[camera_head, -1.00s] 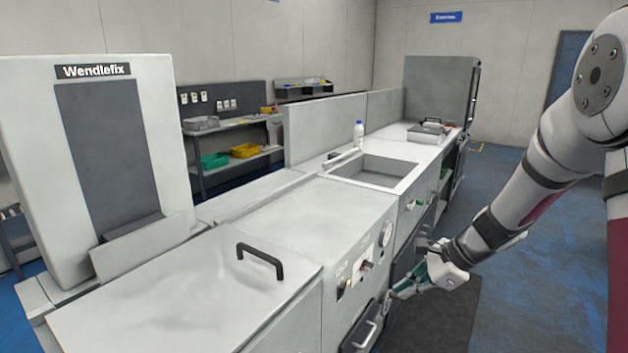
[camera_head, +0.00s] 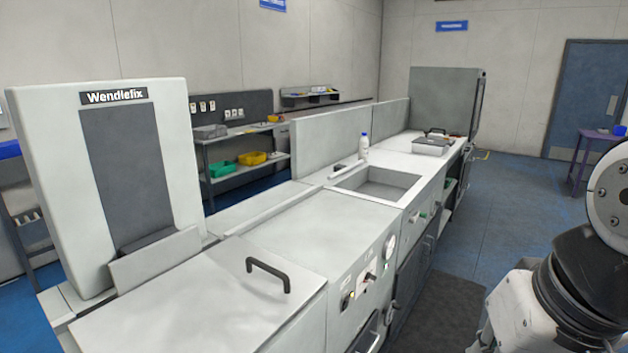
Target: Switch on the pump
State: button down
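A front control panel (camera_head: 360,283) is on the light grey cabinet in the middle. It carries a round white gauge (camera_head: 390,246), a small switch with a red part (camera_head: 371,277) and a dark knob with some yellow (camera_head: 348,300). A second set of controls with a green button (camera_head: 422,215) is farther along, below the sink. No label marking the pump is readable, and the switch positions are too small to tell. My arm shows at the lower right, apart from the panel. My gripper's fingers are out of view.
A black handle (camera_head: 268,272) stands up from the near lid. Beyond are a sink (camera_head: 375,185), a white bottle (camera_head: 363,146) and a grey tray (camera_head: 432,145). A dark floor mat (camera_head: 440,312) lies before the cabinets. Open floor is at the right.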

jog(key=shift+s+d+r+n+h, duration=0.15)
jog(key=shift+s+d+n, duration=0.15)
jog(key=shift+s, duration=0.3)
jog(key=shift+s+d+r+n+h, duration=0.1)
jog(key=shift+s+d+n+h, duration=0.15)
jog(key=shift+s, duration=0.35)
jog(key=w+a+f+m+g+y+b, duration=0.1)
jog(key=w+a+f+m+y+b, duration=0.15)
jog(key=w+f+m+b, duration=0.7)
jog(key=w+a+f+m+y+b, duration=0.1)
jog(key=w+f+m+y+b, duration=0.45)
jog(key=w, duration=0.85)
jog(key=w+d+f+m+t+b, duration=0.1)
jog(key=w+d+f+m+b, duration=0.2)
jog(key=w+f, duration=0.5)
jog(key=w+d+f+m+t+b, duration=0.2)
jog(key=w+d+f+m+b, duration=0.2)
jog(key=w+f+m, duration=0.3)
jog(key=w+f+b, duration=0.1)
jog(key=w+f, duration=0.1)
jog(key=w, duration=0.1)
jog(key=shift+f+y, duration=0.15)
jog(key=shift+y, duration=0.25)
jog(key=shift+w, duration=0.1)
